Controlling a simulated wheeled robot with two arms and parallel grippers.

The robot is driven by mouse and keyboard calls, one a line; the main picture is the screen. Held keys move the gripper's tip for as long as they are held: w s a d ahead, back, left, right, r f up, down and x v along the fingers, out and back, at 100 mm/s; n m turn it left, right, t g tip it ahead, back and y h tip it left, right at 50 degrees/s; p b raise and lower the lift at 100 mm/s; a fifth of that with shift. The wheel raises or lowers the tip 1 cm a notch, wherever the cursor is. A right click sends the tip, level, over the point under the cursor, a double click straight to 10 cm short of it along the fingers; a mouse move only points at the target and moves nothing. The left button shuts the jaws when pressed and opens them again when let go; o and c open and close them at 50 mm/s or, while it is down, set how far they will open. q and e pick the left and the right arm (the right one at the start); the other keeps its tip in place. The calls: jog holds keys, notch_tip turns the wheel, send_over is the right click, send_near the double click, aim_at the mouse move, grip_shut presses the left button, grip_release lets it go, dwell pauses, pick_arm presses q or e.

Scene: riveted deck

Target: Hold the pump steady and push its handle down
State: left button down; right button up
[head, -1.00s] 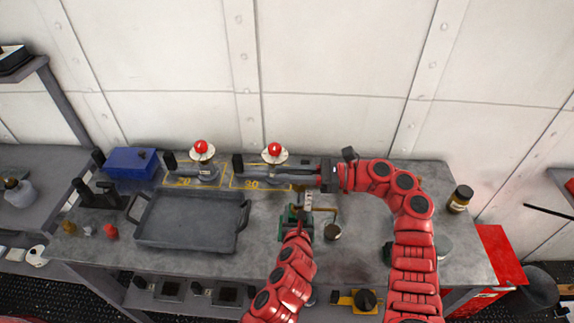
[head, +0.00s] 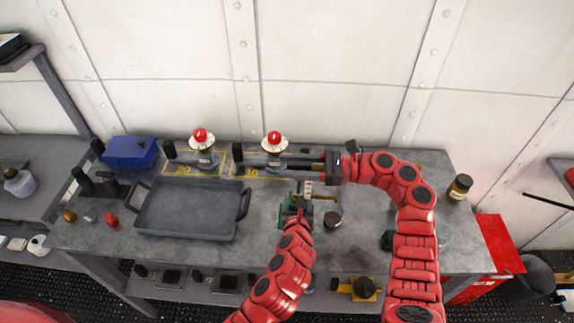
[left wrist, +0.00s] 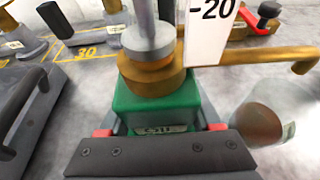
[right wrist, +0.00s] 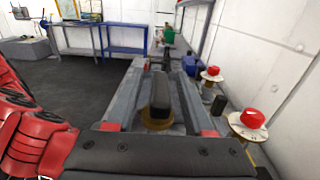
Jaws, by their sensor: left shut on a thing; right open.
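The pump has a green base (left wrist: 160,108), a brass collar (left wrist: 155,75), a grey upright rod (left wrist: 147,25) and a white tag (left wrist: 208,30) reading -20. Its brass spout (left wrist: 265,57) points right. My left gripper (head: 297,212) is shut on the green base, one finger on each side. My right gripper (head: 290,167) is open, above and behind the base in the head view. In the right wrist view a dark bar (right wrist: 160,95), apparently the pump handle, lies between its spread fingers, over a brass disc.
A glass with brown contents (left wrist: 257,122) stands under the spout. Two red-knobbed devices (head: 274,138) stand behind, in yellow frames marked 20 and 30. A grey tray (head: 190,232) lies left, a blue box (head: 130,153) behind it. A jar (head: 460,187) stands right.

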jog(key=d, duration=1.1)
pick_arm(q)
grip_release()
jog(key=shift+s, duration=0.1)
